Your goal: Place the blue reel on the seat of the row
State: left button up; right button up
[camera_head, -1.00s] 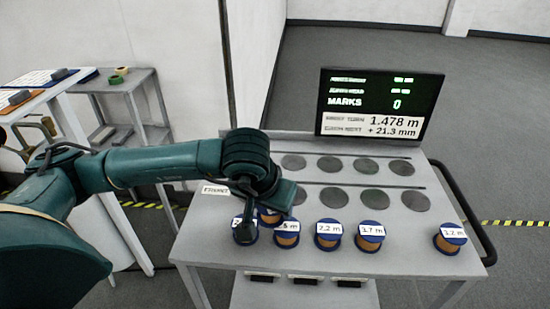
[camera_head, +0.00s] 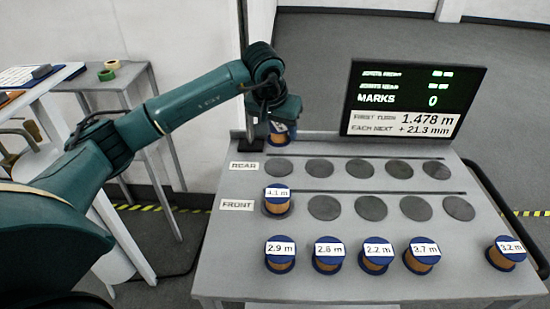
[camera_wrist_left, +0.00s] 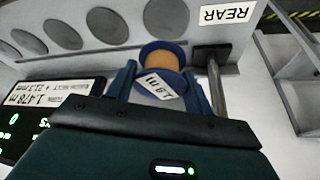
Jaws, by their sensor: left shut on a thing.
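My left gripper (camera_head: 280,112) is shut on a blue reel (camera_head: 281,138) with copper-coloured winding and a white label. In the left wrist view the reel (camera_wrist_left: 164,58) sits between the two fingers; its label is inverted and hard to read. The gripper holds the reel at the left end of the rear row, close to the leftmost rear seat (camera_head: 278,166), a dark disc that shows bare. Whether the reel touches the table is unclear. Another blue reel marked 4.1 m (camera_head: 277,203) stands on the leftmost front seat. My right gripper is not in view.
Several labelled blue reels (camera_head: 328,258) stand along the table's near edge. The other rear seats (camera_head: 361,169) and front seats (camera_head: 370,208) are empty. A display screen (camera_head: 412,100) stands at the back right. A dark post (camera_wrist_left: 215,80) rises beside the held reel.

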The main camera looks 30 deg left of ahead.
aim_at(281, 163)
pick_arm(q)
notch_tip(281, 163, down, 4)
jog(key=shift+d, duration=0.1)
notch_tip(281, 163, down, 4)
jog(key=shift+s+r+p, duration=0.1)
jog(key=shift+p, duration=0.2)
jog(key=shift+f, duration=0.2)
jog(key=o, duration=1)
jog(key=shift+c, duration=0.2)
jog(key=shift+r, duration=0.1)
